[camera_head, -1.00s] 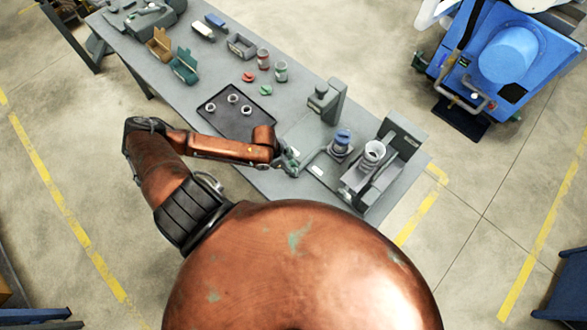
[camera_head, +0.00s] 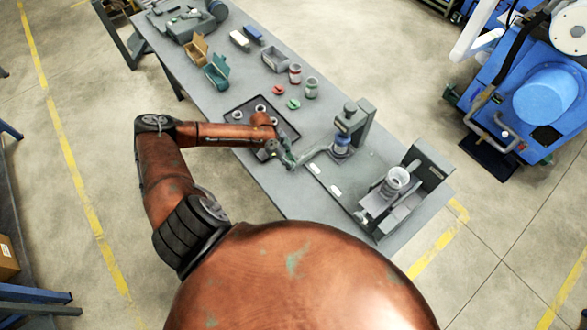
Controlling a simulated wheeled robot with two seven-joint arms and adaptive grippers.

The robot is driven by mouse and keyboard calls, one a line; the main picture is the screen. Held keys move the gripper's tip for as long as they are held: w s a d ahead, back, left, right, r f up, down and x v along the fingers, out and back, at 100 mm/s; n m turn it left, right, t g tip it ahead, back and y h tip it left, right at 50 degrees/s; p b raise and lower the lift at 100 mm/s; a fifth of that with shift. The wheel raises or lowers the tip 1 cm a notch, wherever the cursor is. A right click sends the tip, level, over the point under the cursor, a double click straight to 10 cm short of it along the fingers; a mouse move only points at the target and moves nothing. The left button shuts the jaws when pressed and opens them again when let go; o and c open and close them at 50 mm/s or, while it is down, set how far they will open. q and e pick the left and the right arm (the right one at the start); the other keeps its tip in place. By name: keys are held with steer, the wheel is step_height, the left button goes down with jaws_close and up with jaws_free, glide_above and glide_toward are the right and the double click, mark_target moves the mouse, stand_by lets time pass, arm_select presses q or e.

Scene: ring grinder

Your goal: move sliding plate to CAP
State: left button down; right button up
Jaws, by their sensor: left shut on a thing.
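The grey sliding plate (camera_head: 315,155) is on the fixture at the right part of the table; its arm-like handle reaches left to my left gripper (camera_head: 287,157). My left gripper is shut on that handle. A jar-like piece with a blue band (camera_head: 342,147) stands at the plate's right end, under the head of the upright grey press (camera_head: 354,122). White labels (camera_head: 335,190) on the fixture base are too small to read, so I cannot tell which one says CAP. My right gripper is not in view.
A grey machine with a round funnel (camera_head: 397,180) stands at the table's right end. A dark tray (camera_head: 283,127) with several rings lies behind my left forearm.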

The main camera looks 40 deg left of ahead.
arm_select(q)
steer(key=shift+a, duration=0.25)
steer(key=c, duration=2)
jaws_free()
steer(key=shift+w+a, duration=0.1)
steer(key=o, duration=0.3)
steer(key=shift+o, duration=0.4)
steer(key=shift+r, duration=0.1)
steer(key=v, duration=1.1)
steer(key=shift+r, duration=0.4)
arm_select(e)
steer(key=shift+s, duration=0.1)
